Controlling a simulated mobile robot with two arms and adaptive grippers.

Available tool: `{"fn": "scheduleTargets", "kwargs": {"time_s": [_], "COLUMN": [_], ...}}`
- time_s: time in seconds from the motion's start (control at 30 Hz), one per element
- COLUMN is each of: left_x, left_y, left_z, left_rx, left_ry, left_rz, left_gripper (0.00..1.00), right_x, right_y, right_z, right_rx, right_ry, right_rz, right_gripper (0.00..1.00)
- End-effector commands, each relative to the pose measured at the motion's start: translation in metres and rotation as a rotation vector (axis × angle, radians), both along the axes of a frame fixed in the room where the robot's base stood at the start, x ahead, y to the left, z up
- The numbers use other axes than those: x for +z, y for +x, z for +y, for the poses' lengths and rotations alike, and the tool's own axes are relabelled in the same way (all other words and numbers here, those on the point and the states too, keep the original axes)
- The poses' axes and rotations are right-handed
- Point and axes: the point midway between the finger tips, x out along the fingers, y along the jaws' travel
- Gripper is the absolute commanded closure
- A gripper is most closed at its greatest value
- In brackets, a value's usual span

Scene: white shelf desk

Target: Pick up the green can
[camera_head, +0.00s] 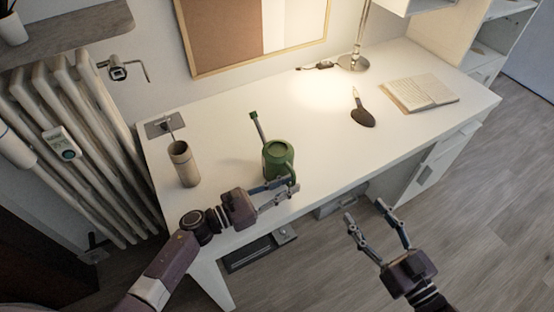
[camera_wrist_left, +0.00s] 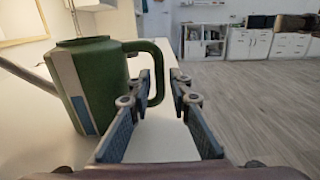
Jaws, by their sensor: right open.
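The green can (camera_head: 277,158), a watering can with a long spout and a loop handle, stands upright near the front edge of the white desk (camera_head: 225,120). In the left wrist view the can (camera_wrist_left: 98,85) fills the left side, with its handle (camera_wrist_left: 157,75) on its right. My left gripper (camera_head: 283,190) is at the handle side of the can. Its fingers (camera_wrist_left: 160,100) are apart, with the outer part of the handle between their tips; contact is not clear. My right gripper (camera_head: 375,225) is open and empty, in front of the desk and off to the right.
A beige cylindrical cup (camera_head: 184,165) stands left of the can. A dark hand-mirror-like object (camera_head: 362,113), an open book (camera_head: 420,92) and a lamp base (camera_head: 353,63) are further right. A radiator (camera_head: 85,140) stands left of the desk. The desk middle is clear.

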Motion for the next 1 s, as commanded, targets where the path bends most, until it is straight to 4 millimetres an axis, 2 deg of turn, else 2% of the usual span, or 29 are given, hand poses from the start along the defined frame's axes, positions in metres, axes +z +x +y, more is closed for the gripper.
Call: {"fn": "scheduleTargets", "kwargs": {"time_s": [0.13, 0.4, 0.6, 1.0], "left_x": [0.001, 0.000, 0.000, 0.002], "left_y": [0.010, 0.011, 0.010, 0.011], "left_z": [-0.015, -0.018, -0.018, -0.018], "left_rx": [0.001, 0.001, 0.001, 0.000], "left_ry": [0.000, 0.001, 0.001, -0.002], "left_rz": [-0.001, 0.000, 0.000, -0.003], "left_gripper": [0.82, 0.82, 1.00, 1.00], "right_x": [0.000, 0.000, 0.000, 0.000], "right_y": [0.000, 0.000, 0.000, 0.000], "right_z": [0.000, 0.000, 0.000, 0.000], "right_rx": [0.000, 0.000, 0.000, 0.000], "right_ry": [0.000, 0.000, 0.000, 0.000], "right_rz": [0.000, 0.000, 0.000, 0.000], "right_gripper": [0.45, 0.45, 0.45, 0.45]}}
